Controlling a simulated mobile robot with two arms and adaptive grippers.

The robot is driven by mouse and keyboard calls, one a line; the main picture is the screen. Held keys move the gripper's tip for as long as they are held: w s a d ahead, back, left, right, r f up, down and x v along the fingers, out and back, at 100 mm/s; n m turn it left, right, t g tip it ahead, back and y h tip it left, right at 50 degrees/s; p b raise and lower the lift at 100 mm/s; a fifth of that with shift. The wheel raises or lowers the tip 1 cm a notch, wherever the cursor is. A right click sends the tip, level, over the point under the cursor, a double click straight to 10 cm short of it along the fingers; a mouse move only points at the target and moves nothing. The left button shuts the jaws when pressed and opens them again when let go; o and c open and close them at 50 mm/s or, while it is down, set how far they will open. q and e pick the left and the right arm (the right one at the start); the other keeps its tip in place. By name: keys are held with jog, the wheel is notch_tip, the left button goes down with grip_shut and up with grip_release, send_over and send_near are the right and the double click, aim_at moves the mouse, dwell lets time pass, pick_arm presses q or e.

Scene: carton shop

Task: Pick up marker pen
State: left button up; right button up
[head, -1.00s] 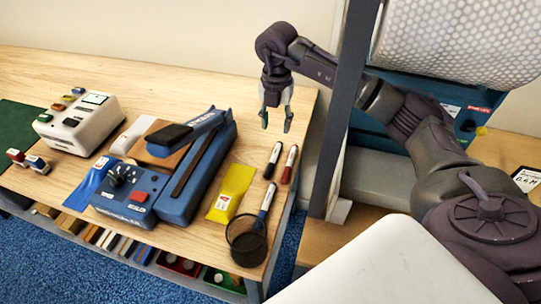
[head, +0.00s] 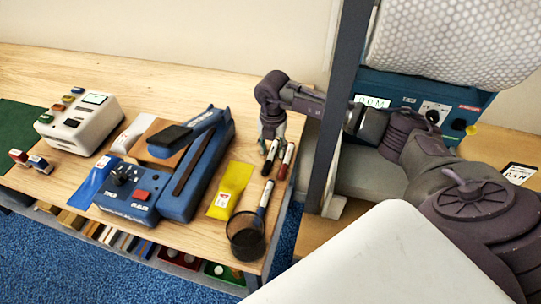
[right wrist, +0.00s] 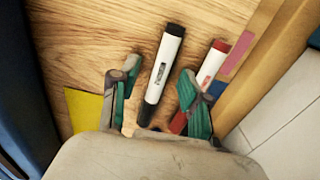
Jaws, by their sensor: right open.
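A black-capped marker pen with a white body (head: 271,160) lies on the wooden table near its right edge. In the right wrist view this black marker (right wrist: 164,62) lies between my open fingers. A red marker (head: 287,158) lies just right of it; in the wrist view the red marker (right wrist: 212,64) is partly behind the right finger. My right gripper (head: 272,146) is open, low over the black marker; the wrist view also shows the gripper (right wrist: 155,82). Whether the fingers touch it I cannot tell. My left gripper is out of view.
A yellow packet (head: 231,190) lies left of the markers. A blue sealer (head: 203,180) and a white device (head: 80,124) stand further left. A grey upright post (head: 345,110) stands close to my right arm. The table's right edge is near.

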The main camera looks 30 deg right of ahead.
aim_at(272, 151)
grip_shut()
jog(key=shift+r, duration=0.15)
notch_tip(272, 151, up, 10)
jog(key=b, duration=0.2)
dwell(0.3)
